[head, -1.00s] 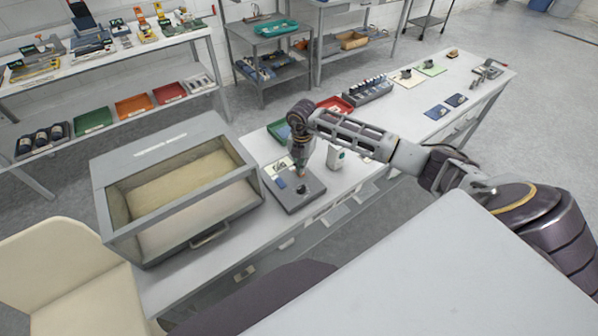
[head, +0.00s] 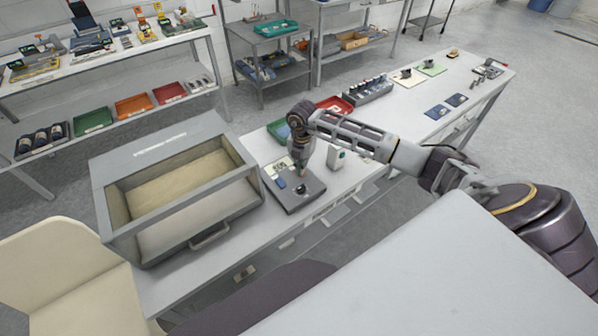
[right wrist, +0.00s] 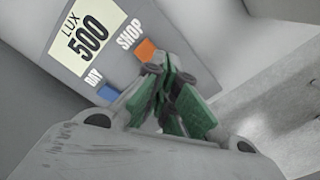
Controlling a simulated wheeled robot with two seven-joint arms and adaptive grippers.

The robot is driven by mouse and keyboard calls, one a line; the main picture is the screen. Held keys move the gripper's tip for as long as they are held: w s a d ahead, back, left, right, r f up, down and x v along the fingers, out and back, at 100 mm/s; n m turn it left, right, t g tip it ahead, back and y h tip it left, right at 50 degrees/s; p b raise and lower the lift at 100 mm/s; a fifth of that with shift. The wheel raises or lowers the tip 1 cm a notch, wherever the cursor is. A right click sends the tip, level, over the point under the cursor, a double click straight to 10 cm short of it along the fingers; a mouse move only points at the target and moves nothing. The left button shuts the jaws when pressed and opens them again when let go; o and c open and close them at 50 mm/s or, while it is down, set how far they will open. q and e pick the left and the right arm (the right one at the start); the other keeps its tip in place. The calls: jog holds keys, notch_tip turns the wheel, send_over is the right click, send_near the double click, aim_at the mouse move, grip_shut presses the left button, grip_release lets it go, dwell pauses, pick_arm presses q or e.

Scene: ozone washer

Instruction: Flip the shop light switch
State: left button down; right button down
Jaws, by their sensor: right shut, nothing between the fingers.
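The shop light switch (right wrist: 148,48) is a small orange rocker beside the printed word SHOP on a grey control panel (right wrist: 50,22), in the right wrist view. A blue switch (right wrist: 108,93) marked DAY sits beside it. The panel also shows in the head view as a grey box (head: 293,203) on the bench. My right gripper (right wrist: 157,68) is shut and empty, its green-padded fingertips at the lower edge of the orange switch. I cannot tell whether they touch it. In the head view the right gripper (head: 301,170) points down over the panel. My left gripper is out of view.
A glass-fronted grey cabinet (head: 232,220) stands left of the panel. A small white box (head: 336,157) stands close on the right of my gripper. Green (head: 276,131) and red (head: 335,104) trays lie behind. The bench's right part holds mats.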

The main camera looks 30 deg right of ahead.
jog(key=shift+f+b, duration=0.65)
jog(key=shift+f, duration=0.4)
dwell(1.2)
jog(key=shift+r+p, duration=2.35)
jog(key=shift+r, duration=1.2)
jog(key=shift+s+f, duration=0.1)
